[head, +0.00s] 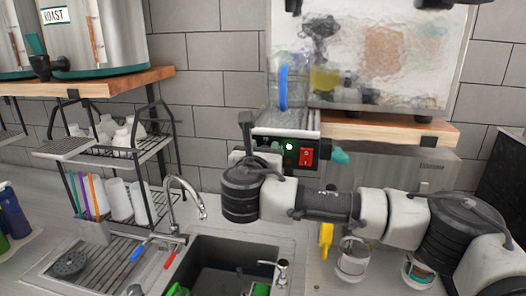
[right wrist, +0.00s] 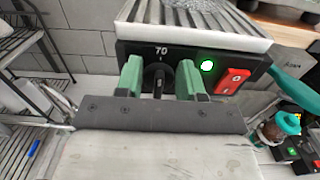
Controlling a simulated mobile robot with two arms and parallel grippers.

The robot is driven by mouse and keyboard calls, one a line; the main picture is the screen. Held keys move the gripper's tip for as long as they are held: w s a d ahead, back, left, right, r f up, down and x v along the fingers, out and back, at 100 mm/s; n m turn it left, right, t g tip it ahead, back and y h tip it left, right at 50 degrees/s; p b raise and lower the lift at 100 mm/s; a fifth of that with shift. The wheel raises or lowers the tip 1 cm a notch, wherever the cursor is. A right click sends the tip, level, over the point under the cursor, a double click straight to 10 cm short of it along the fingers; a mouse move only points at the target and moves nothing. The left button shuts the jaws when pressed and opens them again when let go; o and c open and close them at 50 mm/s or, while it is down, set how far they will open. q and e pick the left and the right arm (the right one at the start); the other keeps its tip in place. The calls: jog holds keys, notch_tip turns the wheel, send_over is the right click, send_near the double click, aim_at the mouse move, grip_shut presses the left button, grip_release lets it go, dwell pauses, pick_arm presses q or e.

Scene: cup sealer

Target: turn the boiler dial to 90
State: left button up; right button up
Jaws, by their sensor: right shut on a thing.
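The boiler (head: 318,150) shows in the middle of the head view, with a black front panel, a green light and a red switch. In the right wrist view the boiler (right wrist: 258,70) fills the top, with the green light (right wrist: 207,66) and red switch (right wrist: 232,82) right of the dial. The black dial (right wrist: 158,70) sits under a white 70 mark. My right gripper (right wrist: 158,78) is shut on the dial, one green finger on each side. The fingers partly hide the dial. In the head view my right wrist stands in front of the dial. My left gripper is out of view.
A glass jug (head: 287,88) with a blue handle stands on the boiler's top. A sink (head: 225,265) with a tap (head: 190,192) lies at front left. A wire rack (head: 150,150) with cups stands at left. A wooden shelf (head: 385,131) runs behind my right arm.

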jog(key=shift+s+d+f+m+b, duration=0.1)
jog(key=shift+d+f+m+b, duration=0.3)
jog(key=shift+m+b, duration=3.3)
jog(key=shift+w+d+f+m+b, duration=0.1)
jog(key=shift+f+m+b, duration=0.5)
jog(key=shift+m+b, duration=3)
jog(key=shift+s+d+f+m+b, duration=0.15)
jog(key=shift+f+m+b, duration=0.35)
jog(key=shift+m+b, duration=3.2)
jog(key=shift+m+p, duration=0.8)
jog(key=shift+m, duration=0.1)
jog(key=o, duration=0.6)
jog(key=shift+d, duration=0.1)
jog(key=o, duration=0.3)
jog(key=shift+r, duration=0.1)
jog(key=shift+s, duration=0.1)
